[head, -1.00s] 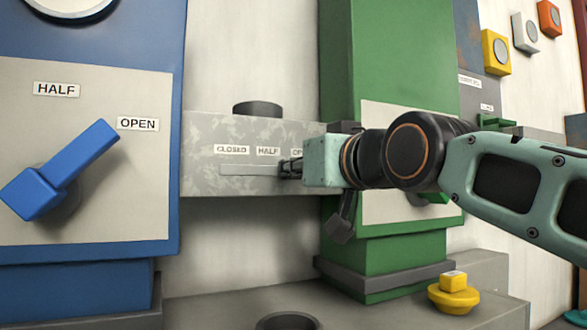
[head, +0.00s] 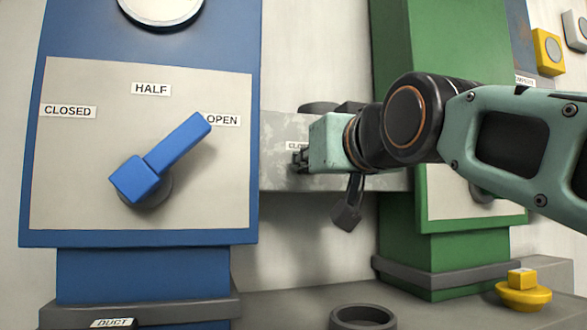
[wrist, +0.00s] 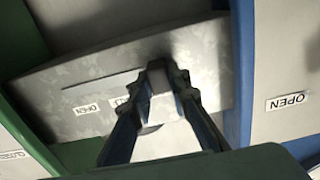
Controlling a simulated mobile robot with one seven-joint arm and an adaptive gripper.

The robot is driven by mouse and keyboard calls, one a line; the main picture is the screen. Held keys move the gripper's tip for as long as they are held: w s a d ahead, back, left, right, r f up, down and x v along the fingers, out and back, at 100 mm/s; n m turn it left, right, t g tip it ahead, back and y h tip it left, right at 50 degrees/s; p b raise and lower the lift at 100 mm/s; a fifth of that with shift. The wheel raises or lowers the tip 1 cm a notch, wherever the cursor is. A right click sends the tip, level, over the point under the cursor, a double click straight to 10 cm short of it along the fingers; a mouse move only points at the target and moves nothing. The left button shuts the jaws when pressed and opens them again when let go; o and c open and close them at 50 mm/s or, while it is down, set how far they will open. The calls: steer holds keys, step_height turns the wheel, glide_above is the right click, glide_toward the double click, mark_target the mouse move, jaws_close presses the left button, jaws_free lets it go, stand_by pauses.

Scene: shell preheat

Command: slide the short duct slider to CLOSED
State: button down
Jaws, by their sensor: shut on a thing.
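The short duct (head: 275,178) is a mottled grey metal panel between the blue and green columns. Its CLOSED label (head: 295,146) shows only in part beside my gripper (head: 300,158). In the wrist view my gripper (wrist: 160,75) sits at the end of the thin slot (wrist: 105,78) away from the OPEN label (wrist: 87,108). The HALF label (wrist: 120,101) is partly covered by a finger there. The exact gap to the slot's end is hidden.
A blue column with a blue lever (head: 160,160) pointing to OPEN stands left of my gripper. The green column (head: 400,50) is behind my arm. A grey ring (head: 362,318) and a yellow knob (head: 523,290) are on the ledge below.

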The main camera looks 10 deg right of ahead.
steer(key=shift+a, duration=0.2)
steer(key=c, duration=1.8)
jaws_free()
steer(key=shift+s+a, duration=0.1)
steer(key=shift+a, duration=0.05)
steer(key=s+d, duration=0.2)
steer(key=s, duration=0.9)
steer(key=shift+s+d, duration=0.3)
steer(key=shift+s, duration=0.05)
